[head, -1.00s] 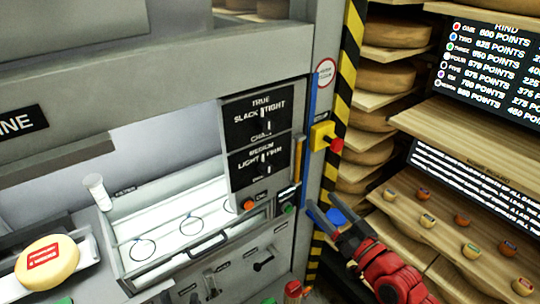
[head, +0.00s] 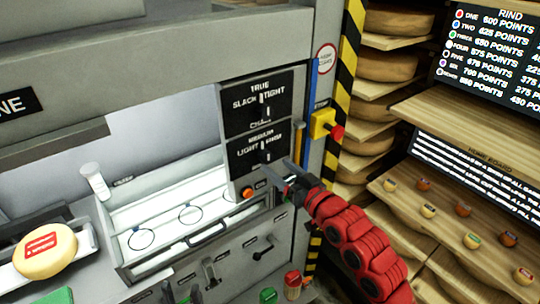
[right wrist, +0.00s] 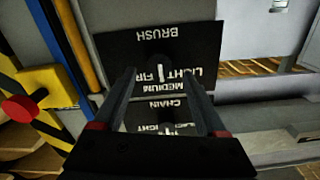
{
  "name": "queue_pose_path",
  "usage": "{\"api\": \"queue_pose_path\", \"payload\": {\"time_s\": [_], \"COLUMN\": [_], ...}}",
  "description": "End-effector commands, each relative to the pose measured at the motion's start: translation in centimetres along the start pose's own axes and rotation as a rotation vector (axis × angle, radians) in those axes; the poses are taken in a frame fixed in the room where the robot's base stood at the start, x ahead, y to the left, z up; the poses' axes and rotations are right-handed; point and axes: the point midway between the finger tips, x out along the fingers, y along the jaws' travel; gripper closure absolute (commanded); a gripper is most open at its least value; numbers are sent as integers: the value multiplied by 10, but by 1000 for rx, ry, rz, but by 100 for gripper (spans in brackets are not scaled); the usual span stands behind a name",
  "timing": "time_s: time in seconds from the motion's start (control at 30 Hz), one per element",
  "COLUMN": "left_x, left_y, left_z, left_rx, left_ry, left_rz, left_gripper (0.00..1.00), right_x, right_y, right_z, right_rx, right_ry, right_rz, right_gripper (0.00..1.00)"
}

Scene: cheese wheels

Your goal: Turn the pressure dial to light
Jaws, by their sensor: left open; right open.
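In the right wrist view the pointer (right wrist: 162,71) stands close to upright in line with "medium", between "light" and "firm". My right gripper (head: 276,170) is open just in front of the lower part of this panel. In the right wrist view its two fingers (right wrist: 160,76) lie on either side of the pointer in the picture; I cannot tell whether they touch it. My left gripper is not in view.
A second black panel (head: 257,101) lettered slack, true and tight sits just above. A yellow box with a red stop button (head: 337,132) is to the right. An orange button (head: 247,193) is below. Cheese shelves (head: 380,97) stand to the right. A cheese wheel (head: 45,253) lies at left.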

Motion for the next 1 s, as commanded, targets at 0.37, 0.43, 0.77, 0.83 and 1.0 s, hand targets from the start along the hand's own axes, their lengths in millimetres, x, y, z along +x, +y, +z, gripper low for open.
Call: {"api": "queue_pose_path", "payload": {"time_s": [0.37, 0.43, 0.77, 0.83, 1.0], "left_x": [15, 15, 15, 15, 15], "left_y": [-1, -1, -1, -1, -1], "left_z": [-2, -2, -2, -2, -2], "left_rx": [0, 0, 0, 0, 0], "left_ry": [0, 0, 0, 0, 0], "left_rz": [0, 0, 0, 0, 0], "left_gripper": [50, 50, 50, 50, 50], "right_x": [42, 44, 44, 44, 44], "right_y": [-1, 0, 0, 0, 0], "right_z": [-2, -1, 0, 0, 0], "right_rx": [-1, -1, -1, -1, -1], "right_ry": [3, 3, 2, 2, 2], "right_rz": [0, 1, 1, 1, 1], "right_gripper": [26, 26, 38, 51, 82]}}
